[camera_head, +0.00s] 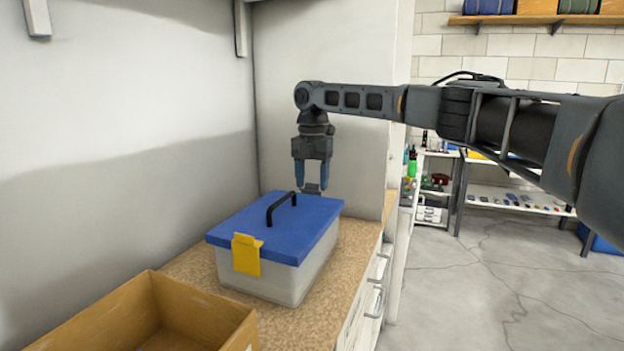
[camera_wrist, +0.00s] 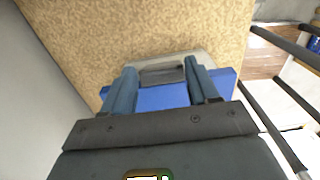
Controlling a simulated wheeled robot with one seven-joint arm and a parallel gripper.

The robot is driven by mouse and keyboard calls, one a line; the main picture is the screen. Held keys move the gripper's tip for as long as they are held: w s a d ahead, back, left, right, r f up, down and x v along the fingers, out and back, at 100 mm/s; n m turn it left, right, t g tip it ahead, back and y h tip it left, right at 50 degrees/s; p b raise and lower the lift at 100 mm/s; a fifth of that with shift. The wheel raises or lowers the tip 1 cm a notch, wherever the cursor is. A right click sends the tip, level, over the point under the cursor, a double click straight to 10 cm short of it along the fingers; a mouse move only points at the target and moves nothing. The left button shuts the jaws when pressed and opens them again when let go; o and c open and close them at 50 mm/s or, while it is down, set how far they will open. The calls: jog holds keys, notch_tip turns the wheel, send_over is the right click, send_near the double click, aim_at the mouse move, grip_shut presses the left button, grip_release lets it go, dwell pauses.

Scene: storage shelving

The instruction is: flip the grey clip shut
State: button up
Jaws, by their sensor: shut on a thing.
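A storage box with a clear whitish body (camera_head: 285,281) and a blue lid (camera_head: 312,222) stands on the speckled counter. The grey clip (camera_head: 312,188) is at the lid's far edge and sticks up above it. My gripper (camera_head: 312,183) points down over that edge, its blue fingers on either side of the clip. In the wrist view the grey clip (camera_wrist: 163,75) lies between the two fingertips (camera_wrist: 160,70), and my gripper is shut on it. A yellow clip (camera_head: 247,254) hangs down over the near side. The far wall of the box is hidden in the head view.
A black handle (camera_head: 281,208) rises from the middle of the lid. An open brown bin (camera_head: 196,305) stands nearer on the counter (camera_head: 330,290). Walls close off the left and back. Open floor (camera_head: 480,290) lies to the right.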

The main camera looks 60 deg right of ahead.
aim_at(307, 194)
jog(key=c, duration=0.5)
jog(key=shift+s+a+r+h+p, duration=0.1)
jog(key=shift+a+h+p, duration=0.45)
jog(key=shift+a+h, duration=0.5)
jog(key=shift+c, duration=0.2)
jog(key=shift+a+r+h+p, duration=0.2)
jog(key=shift+a+h+p, duration=0.3)
jog(key=shift+p, duration=0.15)
jog(key=shift+f, duration=0.15)
